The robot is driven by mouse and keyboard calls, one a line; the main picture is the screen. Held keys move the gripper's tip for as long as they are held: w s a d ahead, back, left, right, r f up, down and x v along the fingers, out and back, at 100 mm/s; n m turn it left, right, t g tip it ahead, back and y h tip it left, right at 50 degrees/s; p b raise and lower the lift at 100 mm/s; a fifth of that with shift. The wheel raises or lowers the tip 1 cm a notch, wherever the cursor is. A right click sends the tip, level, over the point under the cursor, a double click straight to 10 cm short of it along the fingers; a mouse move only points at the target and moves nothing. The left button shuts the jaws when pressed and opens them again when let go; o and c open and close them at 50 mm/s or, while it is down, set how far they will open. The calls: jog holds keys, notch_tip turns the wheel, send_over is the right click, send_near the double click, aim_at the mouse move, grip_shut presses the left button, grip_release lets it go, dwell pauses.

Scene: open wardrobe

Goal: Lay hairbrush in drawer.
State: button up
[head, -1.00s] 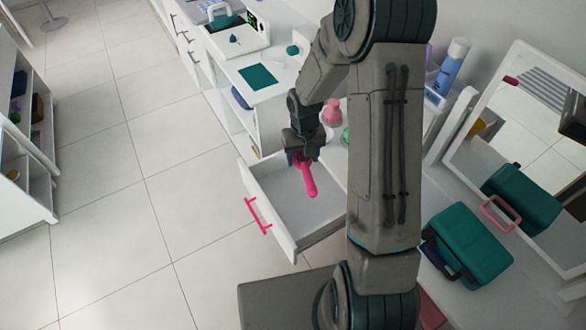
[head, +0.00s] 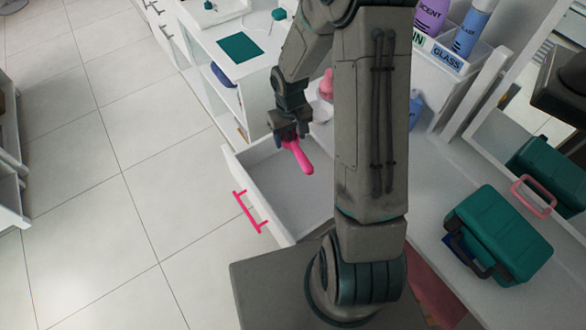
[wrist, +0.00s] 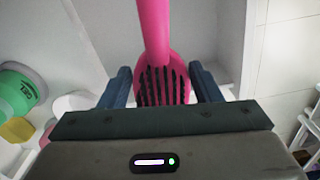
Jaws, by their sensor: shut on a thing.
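The pink hairbrush (head: 298,156) is held by my gripper (head: 288,136) above the open drawer. In the wrist view its bristled head (wrist: 163,86) sits between my two fingers (wrist: 163,84), and its handle points away toward the top of the picture. In the head view the handle hangs down and to the right. The white drawer (head: 276,222) is pulled out, with a pink handle (head: 250,212) on its front. Its visible floor is empty. My arm hides the drawer's right side.
A teal case (head: 497,236) stands on the white surface at right, by a mirror. A bin of bottles (head: 445,55) stands behind. A green-lidded jar (wrist: 18,92) is left of the drawer in the wrist view. The tiled floor at left is clear.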

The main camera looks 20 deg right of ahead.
jog(key=n+b, duration=0.2)
jog(key=b, duration=0.6)
send_over(293, 185)
notch_tip(293, 185, down, 10)
jog(key=shift+d, duration=0.1)
notch_tip(293, 185, down, 12)
jog(key=b, duration=1)
jog(key=o, duration=1.3)
jog(key=shift+r, duration=0.1)
